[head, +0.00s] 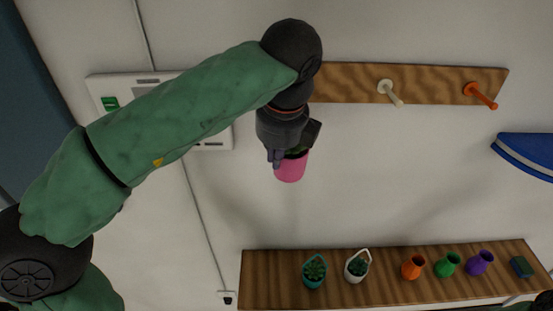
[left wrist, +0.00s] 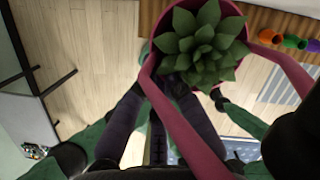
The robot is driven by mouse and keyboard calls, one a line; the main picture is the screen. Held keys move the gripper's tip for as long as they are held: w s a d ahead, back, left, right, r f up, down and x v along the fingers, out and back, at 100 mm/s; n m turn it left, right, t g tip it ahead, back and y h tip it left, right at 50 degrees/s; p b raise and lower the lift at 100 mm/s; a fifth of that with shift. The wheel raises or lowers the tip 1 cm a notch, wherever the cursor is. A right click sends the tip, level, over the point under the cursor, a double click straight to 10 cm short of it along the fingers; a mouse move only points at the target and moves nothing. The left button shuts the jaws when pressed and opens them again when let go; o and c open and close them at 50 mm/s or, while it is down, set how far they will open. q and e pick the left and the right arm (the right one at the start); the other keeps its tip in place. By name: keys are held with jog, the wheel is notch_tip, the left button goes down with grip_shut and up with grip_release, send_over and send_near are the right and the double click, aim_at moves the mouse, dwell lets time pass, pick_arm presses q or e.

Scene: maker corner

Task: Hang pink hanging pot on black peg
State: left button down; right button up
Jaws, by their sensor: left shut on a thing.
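The pink hanging pot (head: 291,168) hangs below my left gripper (head: 277,158) in the head view, in front of the wall and lower than the peg board. My left gripper is shut on the pot. In the left wrist view the pot's pink handle (left wrist: 172,115) runs past the dark fingers, and a green succulent (left wrist: 198,43) fills the pot. I cannot make out a black peg; my left arm and gripper cover the left part of the board. My right gripper is not in view.
The wooden peg board (head: 438,82) carries a white peg (head: 388,90) and an orange peg (head: 479,94). Below, a wooden shelf (head: 262,285) holds a teal pot (head: 314,271), a white pot (head: 355,269) and several small coloured items. A blue object (head: 525,155) is at right.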

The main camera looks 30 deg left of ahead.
pick_arm(q)
jog(key=shift+w+a+f, duration=0.15)
jog(key=shift+w+a, duration=0.4)
jog(key=shift+w, duration=0.3)
jog(key=shift+f, duration=0.15)
jog(key=shift+w+f, duration=0.1)
jog(key=shift+f, duration=0.4)
jog(key=c, duration=1.3)
grip_release()
jog(key=shift+a, duration=0.15)
